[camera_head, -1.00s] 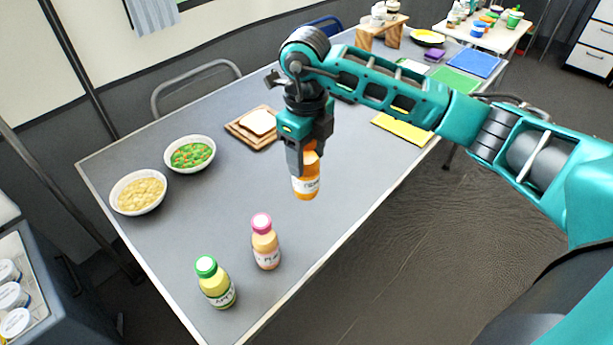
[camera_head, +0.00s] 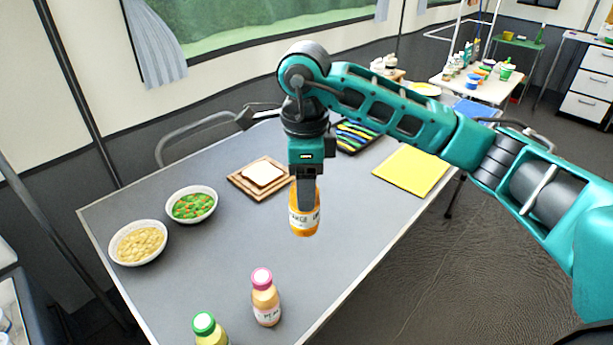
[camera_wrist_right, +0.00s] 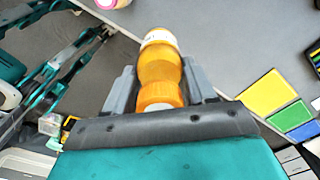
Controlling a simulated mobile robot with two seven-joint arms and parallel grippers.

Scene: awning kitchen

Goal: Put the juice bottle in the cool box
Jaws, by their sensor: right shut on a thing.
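The juice bottle (camera_head: 304,224) is orange with a pale label and hangs below my right gripper (camera_head: 305,196), above the grey table. In the right wrist view the bottle (camera_wrist_right: 160,62) sits between the two grey fingers, and its orange cap points toward the palm. My right gripper is shut on it. I cannot make out a cool box for certain; a dark-sided container (camera_head: 14,305) with whitish contents is cut off at the lower left. Teal arm parts of mine show at the left of the right wrist view; the left gripper's state is unclear.
A pink-capped bottle (camera_head: 266,300) and a green-capped bottle (camera_head: 207,331) stand near the table's front. Two bowls (camera_head: 138,243) (camera_head: 191,204), bread on a board (camera_head: 262,177), a cutlery tray (camera_head: 353,137) and a yellow mat (camera_head: 413,171) lie around. The table middle is clear.

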